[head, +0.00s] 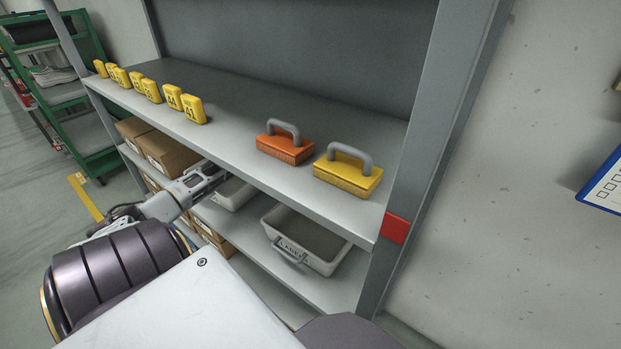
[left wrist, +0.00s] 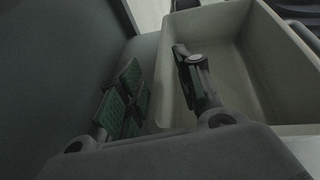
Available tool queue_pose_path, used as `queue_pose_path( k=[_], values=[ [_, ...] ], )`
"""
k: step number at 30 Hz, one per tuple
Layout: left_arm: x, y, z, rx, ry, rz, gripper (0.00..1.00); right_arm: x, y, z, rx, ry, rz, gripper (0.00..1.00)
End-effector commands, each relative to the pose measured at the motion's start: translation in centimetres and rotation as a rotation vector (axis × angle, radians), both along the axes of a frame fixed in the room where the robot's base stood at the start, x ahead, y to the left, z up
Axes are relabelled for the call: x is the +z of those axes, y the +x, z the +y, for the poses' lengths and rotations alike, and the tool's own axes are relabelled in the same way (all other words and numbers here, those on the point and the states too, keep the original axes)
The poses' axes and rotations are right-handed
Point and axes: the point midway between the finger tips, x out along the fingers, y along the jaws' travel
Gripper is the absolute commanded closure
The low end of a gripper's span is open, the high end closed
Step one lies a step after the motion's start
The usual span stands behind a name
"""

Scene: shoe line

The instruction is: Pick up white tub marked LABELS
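The white tub marked LABELS (head: 326,265) stands on the lower shelf in the head view, with a grey handle at its front and its lettering on the front wall. My left gripper (head: 212,178) is further left, at a second pale tub (head: 236,196) partly hidden by the upper shelf. In the left wrist view my left gripper (left wrist: 156,68) is open. One finger is over a pale tub (left wrist: 255,70) near its side wall, and the green-padded finger is outside that wall. I cannot read any marking on this tub there. My right gripper is not in view.
The upper shelf (head: 225,140) overhangs the tubs and carries several yellow number blocks (head: 193,109), an orange handled block (head: 285,148) and a yellow one (head: 347,176). Cardboard boxes (head: 165,152) stand left of my arm. A grey post (head: 430,130) bounds the right side.

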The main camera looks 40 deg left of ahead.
Motion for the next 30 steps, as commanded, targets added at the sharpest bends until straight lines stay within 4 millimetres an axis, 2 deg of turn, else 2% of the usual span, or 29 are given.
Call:
queue_pose_path(
  k=[9,15,21,30],
  values=[
    [-1.6,0.9,-2.5,-0.002,0.0,0.0,0.65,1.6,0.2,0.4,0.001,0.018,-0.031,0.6],
    [-2.0,1.3,-3.8,-0.001,0.0,-0.001,0.65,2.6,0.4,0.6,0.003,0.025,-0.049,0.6],
    [-2.0,1.4,-4.0,-0.001,0.0,0.0,0.65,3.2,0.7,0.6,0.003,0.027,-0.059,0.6],
    [-2.0,1.4,-4.0,-0.001,0.0,0.0,0.65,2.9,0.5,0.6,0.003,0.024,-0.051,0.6]
  ],
)
